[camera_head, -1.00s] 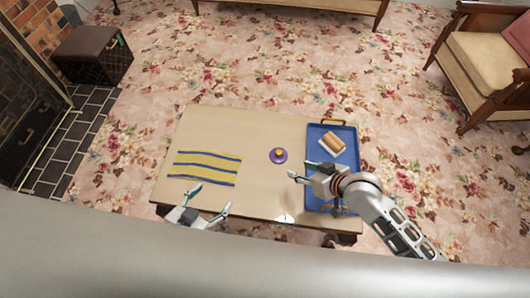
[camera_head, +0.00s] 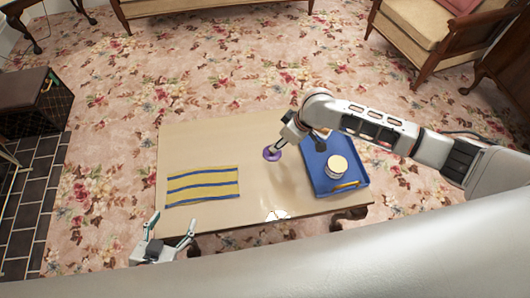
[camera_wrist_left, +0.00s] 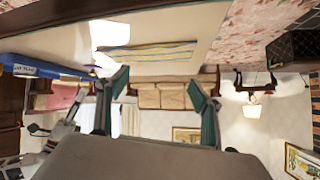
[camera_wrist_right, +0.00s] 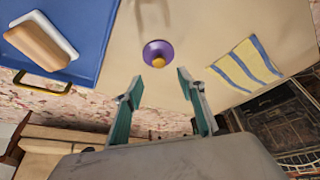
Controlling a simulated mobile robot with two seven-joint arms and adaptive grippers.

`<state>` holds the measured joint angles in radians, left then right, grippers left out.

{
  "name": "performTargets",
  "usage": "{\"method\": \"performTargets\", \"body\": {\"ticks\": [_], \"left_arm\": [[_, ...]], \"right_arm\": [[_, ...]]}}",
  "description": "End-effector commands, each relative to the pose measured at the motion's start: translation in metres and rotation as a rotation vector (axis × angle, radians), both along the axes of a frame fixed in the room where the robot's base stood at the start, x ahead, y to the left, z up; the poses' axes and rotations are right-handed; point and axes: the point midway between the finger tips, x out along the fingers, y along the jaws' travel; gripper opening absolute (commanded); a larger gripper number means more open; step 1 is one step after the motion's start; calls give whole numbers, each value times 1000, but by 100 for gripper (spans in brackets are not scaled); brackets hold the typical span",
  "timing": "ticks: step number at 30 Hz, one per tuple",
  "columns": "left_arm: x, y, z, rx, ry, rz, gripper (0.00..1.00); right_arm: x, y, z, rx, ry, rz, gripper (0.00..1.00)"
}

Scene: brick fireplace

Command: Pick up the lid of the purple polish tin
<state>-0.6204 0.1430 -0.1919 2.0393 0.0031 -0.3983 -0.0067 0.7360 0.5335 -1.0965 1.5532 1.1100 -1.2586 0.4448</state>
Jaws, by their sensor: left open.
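The purple polish tin (camera_head: 271,155) stands on the beige table, left of the blue tray. Contact cannot be told. My left gripper (camera_head: 173,221) is open and empty at the table's front left edge, far from the tin.
A striped yellow and blue cloth (camera_head: 203,186) lies on the table's left. The blue tray (camera_head: 315,164) holds a white round container (camera_head: 336,167) and a brush (camera_wrist_right: 40,42), which my right arm hides in the head view. The table's middle is clear.

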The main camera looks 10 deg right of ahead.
Motion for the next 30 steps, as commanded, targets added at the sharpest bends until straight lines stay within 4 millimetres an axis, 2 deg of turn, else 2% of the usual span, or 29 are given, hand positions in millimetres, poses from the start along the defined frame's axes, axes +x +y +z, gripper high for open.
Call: {"method": "performTargets", "body": {"ticks": [6,11,18,22,28,29,30], "left_arm": [[-8,-1,-16,6,22,-4,66],[-10,-1,-21,10,29,-5,66],[-16,1,-36,17,43,-5,66],[-8,0,-29,14,24,-6,66],[3,-1,-18,13,-3,-9,66],[3,-1,-17,12,-4,-9,66],[3,-1,-18,13,-4,-11,66]], "right_arm": [[4,5,-23,-1,6,0,40],[7,8,-32,-2,4,1,40],[12,15,-67,-1,10,0,40],[16,19,-76,-1,6,2,40],[19,19,-72,0,0,1,40],[19,19,-72,0,0,1,37],[19,19,-72,0,0,1,27]]}}
